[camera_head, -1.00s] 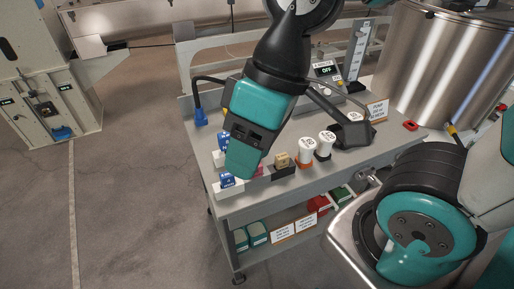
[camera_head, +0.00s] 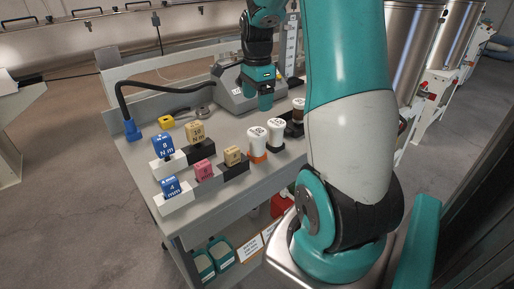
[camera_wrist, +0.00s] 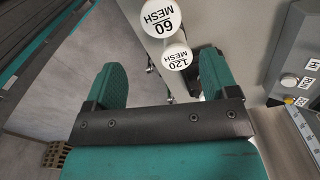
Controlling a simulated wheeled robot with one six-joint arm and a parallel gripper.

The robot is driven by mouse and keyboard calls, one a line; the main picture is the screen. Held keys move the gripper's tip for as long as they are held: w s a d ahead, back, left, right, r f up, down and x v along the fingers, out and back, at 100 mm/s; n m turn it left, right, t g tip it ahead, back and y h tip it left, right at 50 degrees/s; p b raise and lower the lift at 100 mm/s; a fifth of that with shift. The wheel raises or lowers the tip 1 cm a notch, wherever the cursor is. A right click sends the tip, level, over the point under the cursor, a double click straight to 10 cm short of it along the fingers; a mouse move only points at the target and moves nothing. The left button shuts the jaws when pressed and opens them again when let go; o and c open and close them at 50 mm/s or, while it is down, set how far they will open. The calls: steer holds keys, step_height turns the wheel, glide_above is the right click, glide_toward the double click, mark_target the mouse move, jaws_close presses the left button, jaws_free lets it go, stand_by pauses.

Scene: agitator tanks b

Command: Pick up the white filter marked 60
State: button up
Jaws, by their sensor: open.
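The white filter marked 60 (camera_wrist: 158,20) is at the top of the wrist view, beyond my fingertips. The similar filter marked 120 (camera_wrist: 177,57) is closer, in the gap between my fingers as seen from above. The left one, on an orange base (camera_head: 257,143), appears to be the 60; the other (camera_head: 276,133) has a dark base. My gripper (camera_head: 262,98) is open and empty, behind the two filters near the scale. It also shows in the wrist view (camera_wrist: 163,66).
Blue, pink and tan marked blocks (camera_head: 203,168) stand in holders on the table's left. A blue-plugged cable (camera_head: 131,130) lies at left.

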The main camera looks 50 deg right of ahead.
mark_target(256, 134)
step_height(256, 134, down, 15)
steer(key=shift+w+f, duration=0.1)
stand_by(0.4)
steer(key=shift+c, duration=0.5)
steer(key=c, duration=0.7)
steer(key=shift+c, duration=0.2)
